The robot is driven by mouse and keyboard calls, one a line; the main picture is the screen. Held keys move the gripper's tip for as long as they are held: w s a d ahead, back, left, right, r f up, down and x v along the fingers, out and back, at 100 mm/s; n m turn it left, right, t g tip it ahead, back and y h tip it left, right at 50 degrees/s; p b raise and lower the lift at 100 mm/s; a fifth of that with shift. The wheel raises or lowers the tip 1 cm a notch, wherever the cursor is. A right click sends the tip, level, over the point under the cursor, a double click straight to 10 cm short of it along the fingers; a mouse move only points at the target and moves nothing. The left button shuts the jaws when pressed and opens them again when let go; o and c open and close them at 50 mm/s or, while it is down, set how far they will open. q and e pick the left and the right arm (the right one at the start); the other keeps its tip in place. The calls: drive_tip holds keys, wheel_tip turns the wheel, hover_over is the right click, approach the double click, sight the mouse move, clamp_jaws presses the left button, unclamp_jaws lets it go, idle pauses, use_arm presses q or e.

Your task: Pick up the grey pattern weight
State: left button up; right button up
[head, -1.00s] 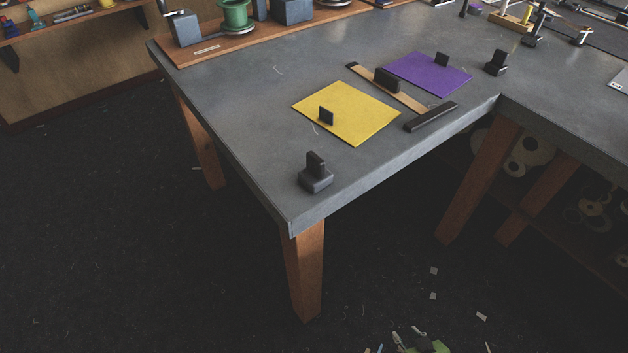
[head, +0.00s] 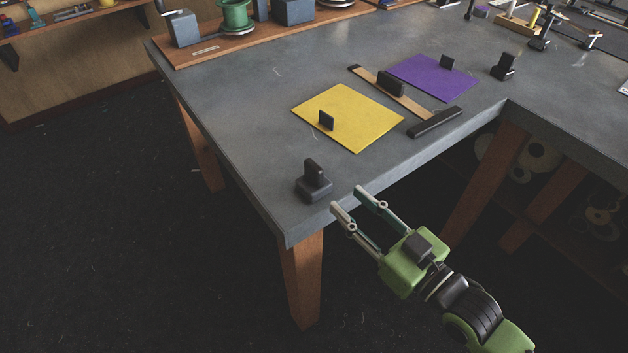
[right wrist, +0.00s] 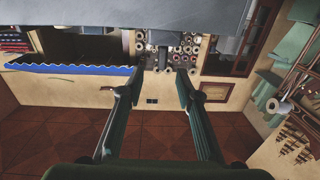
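A dark grey pattern weight (head: 313,184) with an upright grip stands on the near corner of the grey table (head: 240,130) in the head view. A similar dark weight (head: 503,68) stands farther back on the right. My right gripper (head: 346,198) is just off the table's front edge, right of the near weight and apart from it. Its fingers are spread with nothing between them. In the right wrist view the open fingers (right wrist: 156,82) point toward a grey surface at the top. A small grey shape hangs there; I cannot tell what it is. My left gripper is not visible.
A yellow sheet (head: 350,105) and a purple sheet (head: 435,75) lie on the table, each with a small dark block. A wooden strip (head: 410,92) with a dark block and a dark bar (head: 436,122) lie between them. The table around the near weight is clear.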

sight(322, 177)
drive_tip(key=x, duration=0.5)
drive_tip(key=shift+w+a+p, duration=0.15)
drive_tip(key=shift+w+p, duration=0.1)
drive_tip(key=shift+p, duration=0.05)
drive_tip(key=x, duration=0.3)
drive_tip(key=p+x, duration=0.1)
drive_tip(key=shift+w+a+r, duration=0.1)
drive_tip(key=shift+a+r, duration=0.2)
drive_tip(key=shift+a, duration=0.2)
drive_tip(key=shift+w+a+f, duration=0.1)
drive_tip(key=shift+w+a, duration=0.2)
drive_tip(key=shift+w, duration=0.1)
clamp_jaws()
drive_tip(key=shift+r, duration=0.2)
